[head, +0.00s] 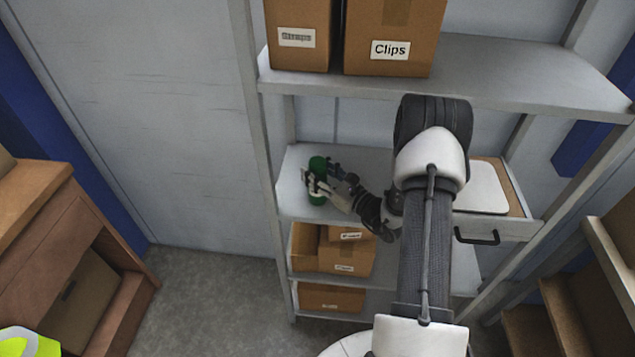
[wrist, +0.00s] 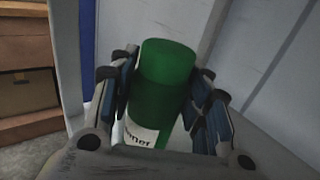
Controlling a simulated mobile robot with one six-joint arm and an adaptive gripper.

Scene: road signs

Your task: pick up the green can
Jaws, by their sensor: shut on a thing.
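The green can (head: 317,181) stands on the grey middle shelf (head: 300,160), near its left end. In the wrist view the green can (wrist: 165,75) sits between the two fingers, with a white label near its lower end that reads in part "nner". My gripper (head: 322,183) is shut on the can, with a finger on each side; it also shows in the wrist view (wrist: 163,100). I cannot tell whether the can rests on the shelf or is slightly above it. The can's lower part is partly hidden by my gripper.
Cardboard boxes, one marked "Clips" (head: 390,40), stand on the shelf above. More boxes (head: 335,250) sit on the shelves below. A brown cabinet (head: 60,260) stands at the left, with open floor between.

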